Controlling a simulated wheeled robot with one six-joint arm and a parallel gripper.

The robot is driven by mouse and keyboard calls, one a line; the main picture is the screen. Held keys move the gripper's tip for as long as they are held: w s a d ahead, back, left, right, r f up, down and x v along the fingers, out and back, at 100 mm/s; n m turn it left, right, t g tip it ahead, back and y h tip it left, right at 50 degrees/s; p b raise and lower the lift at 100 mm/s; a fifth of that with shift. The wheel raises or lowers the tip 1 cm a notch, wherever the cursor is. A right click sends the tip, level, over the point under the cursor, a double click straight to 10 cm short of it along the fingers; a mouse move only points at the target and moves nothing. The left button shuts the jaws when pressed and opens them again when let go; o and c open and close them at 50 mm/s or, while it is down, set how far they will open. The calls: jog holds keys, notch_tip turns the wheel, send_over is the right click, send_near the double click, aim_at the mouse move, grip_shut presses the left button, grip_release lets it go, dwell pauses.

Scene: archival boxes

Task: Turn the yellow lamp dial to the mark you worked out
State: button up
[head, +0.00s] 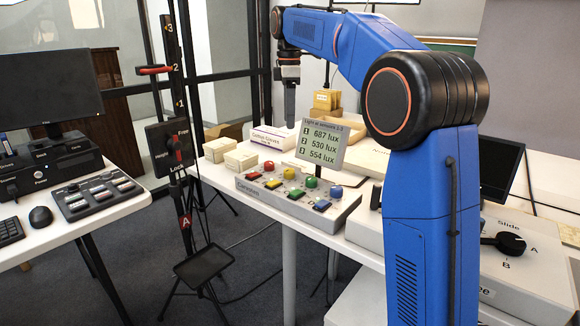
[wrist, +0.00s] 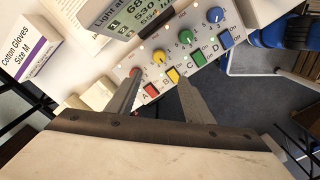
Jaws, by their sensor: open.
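The yellow lamp dial (head: 289,172) is a round knob on the grey control panel (head: 240,184), second from the left between the red dial (head: 268,166) and the green dial (head: 311,182). The yellow dial (wrist: 159,57) also shows in the wrist view, just beyond my fingertips. Its pointer and marks are too small to read. My gripper (head: 290,118) points down above and behind the panel, apart from the dials. In the wrist view my gripper (wrist: 158,80) is open and empty. A display (head: 322,143) behind the dials reads 687, 530 and 554 lux.
Coloured buttons (wrist: 172,75) lettered A to D sit in front of the dials. A blue dial (head: 336,191) is at the panel's right. Pale box stacks (head: 240,160) and a Cotton Gloves box (head: 272,138) stand left and behind. A stand with a scale (head: 175,110) rises on the left.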

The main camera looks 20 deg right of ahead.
aim_at(289, 170)
notch_tip(289, 170, down, 17)
jog(key=shift+w+f, duration=0.15)
jog(key=shift+f, duration=0.05)
dwell(0.6)
jog(key=c, duration=1)
